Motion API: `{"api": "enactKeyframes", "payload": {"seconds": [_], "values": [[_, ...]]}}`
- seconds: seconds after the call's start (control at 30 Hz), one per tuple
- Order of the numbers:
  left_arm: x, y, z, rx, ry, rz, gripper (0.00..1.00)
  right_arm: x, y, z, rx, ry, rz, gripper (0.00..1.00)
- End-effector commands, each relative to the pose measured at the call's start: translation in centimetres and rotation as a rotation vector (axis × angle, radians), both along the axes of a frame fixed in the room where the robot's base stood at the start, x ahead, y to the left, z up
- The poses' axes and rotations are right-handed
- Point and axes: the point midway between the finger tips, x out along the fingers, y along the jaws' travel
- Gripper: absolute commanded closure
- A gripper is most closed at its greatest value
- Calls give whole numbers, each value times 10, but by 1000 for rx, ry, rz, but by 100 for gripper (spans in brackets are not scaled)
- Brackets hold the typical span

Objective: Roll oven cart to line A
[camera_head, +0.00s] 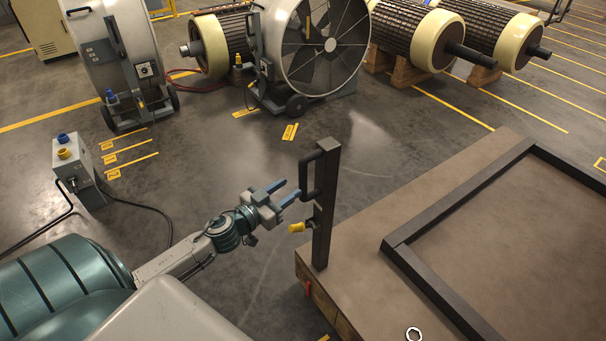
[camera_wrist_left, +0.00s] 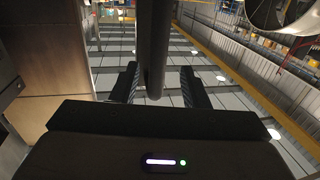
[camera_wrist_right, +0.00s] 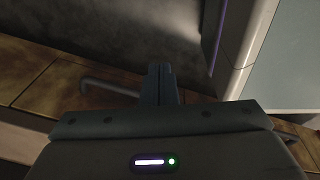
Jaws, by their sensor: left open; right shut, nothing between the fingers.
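The cart (camera_head: 500,165) is a low brown platform at the right of the head view, with a raised black frame on its deck. A dark upright post (camera_head: 325,225) stands at its near left corner and carries a black handle (camera_head: 306,175) and a yellow-gripped lever (camera_head: 297,228). My left gripper (camera_head: 288,189) is open beside the handle. In the left wrist view a dark bar (camera_wrist_left: 155,50) shows between its fingers, without visible grip. My right gripper (camera_wrist_right: 160,80) is shut and empty in the right wrist view, near a brown edge with a bent bar (camera_wrist_right: 105,87).
A control box (camera_head: 78,168) with a cable stands at left. Yellow floor lines and tags (camera_head: 112,158) lie beyond it; their lettering is too small to read. Fan units (camera_head: 315,45) and rotors on wooden blocks (camera_head: 430,38) stand at the back. The middle floor is clear.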

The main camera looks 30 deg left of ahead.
Motion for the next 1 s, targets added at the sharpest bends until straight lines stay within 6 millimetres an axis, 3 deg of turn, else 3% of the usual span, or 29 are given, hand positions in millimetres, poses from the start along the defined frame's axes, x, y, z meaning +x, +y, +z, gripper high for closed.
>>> {"api": "enactKeyframes", "payload": {"seconds": [0.37,0.63,0.8,1.0], "values": [[10,-5,5,-7,-11,0,59,-58,-4,-17,0,18,-6,100],[38,-10,8,-7,-12,2,59,-66,-4,14,1,18,-7,100],[56,-13,5,-7,-13,2,59,-68,-4,19,1,18,-7,100],[63,-15,3,-5,-12,-1,59,-69,-4,21,1,19,-7,100]]}}
